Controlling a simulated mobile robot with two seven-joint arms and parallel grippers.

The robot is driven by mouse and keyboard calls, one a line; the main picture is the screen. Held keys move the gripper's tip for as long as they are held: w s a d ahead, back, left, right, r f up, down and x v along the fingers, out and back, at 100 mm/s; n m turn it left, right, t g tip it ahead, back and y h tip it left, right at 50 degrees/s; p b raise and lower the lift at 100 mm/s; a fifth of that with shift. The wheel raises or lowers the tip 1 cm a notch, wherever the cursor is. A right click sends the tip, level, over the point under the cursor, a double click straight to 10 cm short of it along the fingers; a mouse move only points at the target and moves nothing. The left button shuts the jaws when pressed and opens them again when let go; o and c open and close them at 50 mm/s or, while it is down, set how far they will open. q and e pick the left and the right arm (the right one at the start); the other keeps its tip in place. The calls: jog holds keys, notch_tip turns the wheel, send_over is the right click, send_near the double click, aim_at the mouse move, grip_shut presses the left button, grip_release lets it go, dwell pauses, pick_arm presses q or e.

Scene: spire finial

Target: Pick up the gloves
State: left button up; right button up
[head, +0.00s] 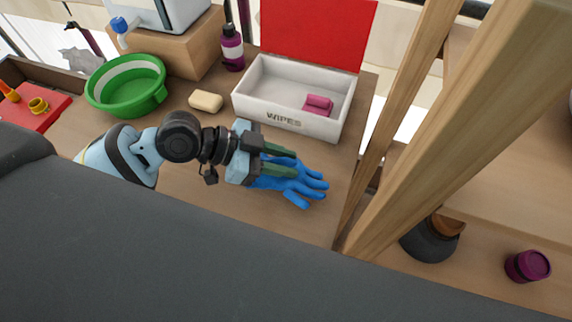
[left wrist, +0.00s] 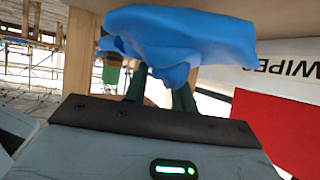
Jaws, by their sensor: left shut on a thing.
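The blue gloves (head: 303,184) are at the front right of the wooden table, beside the white wipes box. My left gripper (head: 286,161) reaches in from the left and is shut on the gloves near their cuff end, with the fingers hanging out to the right. In the left wrist view the gloves (left wrist: 180,38) lie across the fingertips as a crumpled blue shape. The head view does not clearly show whether the gloves still touch the table. My right gripper is not in view.
The white wipes box (head: 290,121) with a pink item (head: 318,105) inside stands behind the gripper, its red lid (head: 318,30) raised. A soap bar (head: 206,101), green basin (head: 127,85) and purple bottle (head: 232,48) are further back. Wooden posts (head: 400,110) rise close on the right.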

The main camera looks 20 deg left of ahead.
pick_arm(q)
jog(key=s+a, duration=0.2)
jog(key=s, duration=0.1)
jog(key=s+a+b, duration=0.1)
jog(key=s+a, duration=0.4)
jog(key=s, duration=0.2)
jog(key=shift+a+r+b, duration=0.25)
jog(key=shift+r+b, duration=0.05)
jog(key=shift+b, duration=0.05)
jog(key=shift+s+a+r, duration=0.1)
jog(key=shift+s+a, duration=0.05)
jog(key=shift+s, duration=0.15)
jog(key=shift+s+a+r+p, duration=0.2)
jog(key=shift+s+a+p, duration=0.5)
jog(key=shift+p, duration=0.5)
jog(key=shift+s, duration=0.15)
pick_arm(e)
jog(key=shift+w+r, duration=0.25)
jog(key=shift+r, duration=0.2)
